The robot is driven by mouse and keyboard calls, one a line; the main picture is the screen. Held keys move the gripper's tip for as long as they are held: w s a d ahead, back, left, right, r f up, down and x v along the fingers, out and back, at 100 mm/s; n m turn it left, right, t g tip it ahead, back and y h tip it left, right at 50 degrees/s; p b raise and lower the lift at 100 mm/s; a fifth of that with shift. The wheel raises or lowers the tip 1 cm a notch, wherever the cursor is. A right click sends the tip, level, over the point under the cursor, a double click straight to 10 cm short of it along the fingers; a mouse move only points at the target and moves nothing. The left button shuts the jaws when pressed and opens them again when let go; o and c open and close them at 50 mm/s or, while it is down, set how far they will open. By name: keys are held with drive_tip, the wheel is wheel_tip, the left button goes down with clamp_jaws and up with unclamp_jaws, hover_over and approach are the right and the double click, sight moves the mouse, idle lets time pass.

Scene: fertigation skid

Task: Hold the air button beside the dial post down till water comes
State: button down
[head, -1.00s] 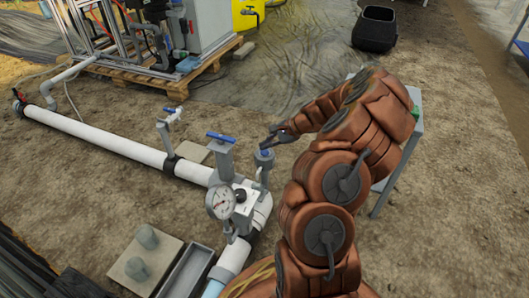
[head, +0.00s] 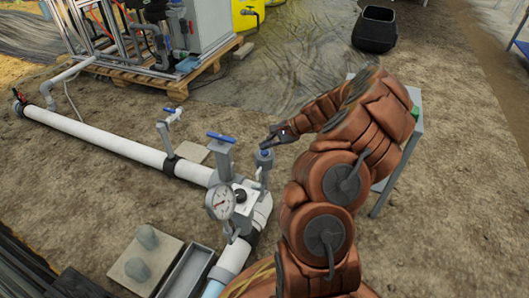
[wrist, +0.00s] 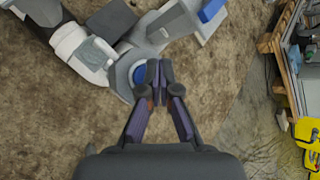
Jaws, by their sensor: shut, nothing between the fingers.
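The air button is a blue cap (head: 265,152) on top of a short grey post to the right of the blue-handled valve (head: 221,137). In the wrist view the blue button (wrist: 140,74) shows just left of my fingertips, partly hidden by them. My gripper (head: 268,142) is shut and empty, its tips at or just above the button; I cannot tell whether they touch it. The gripper also shows in the wrist view (wrist: 160,72). The dial gauge (head: 220,204) faces front on its post, left of the button. No water is seen coming out.
A white pipe (head: 107,140) runs left from the fittings, with another blue-handled tap (head: 172,112) on it. A concrete block (head: 144,262) and a grey trough (head: 187,270) lie in front.

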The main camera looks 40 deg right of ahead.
sight(266, 152)
drive_tip(key=shift+f, duration=0.2)
drive_tip(key=shift+f, duration=0.25)
drive_tip(key=shift+f, duration=0.35)
idle(3.4)
drive_tip(key=shift+r+p, duration=0.1)
drive_tip(key=shift+p, duration=0.25)
drive_tip(key=shift+r+p, duration=0.7)
drive_tip(key=shift+p, duration=0.05)
drive_tip(key=shift+r, duration=0.1)
drive_tip(key=shift+r+p, duration=2.1)
drive_tip(key=shift+r, duration=0.3)
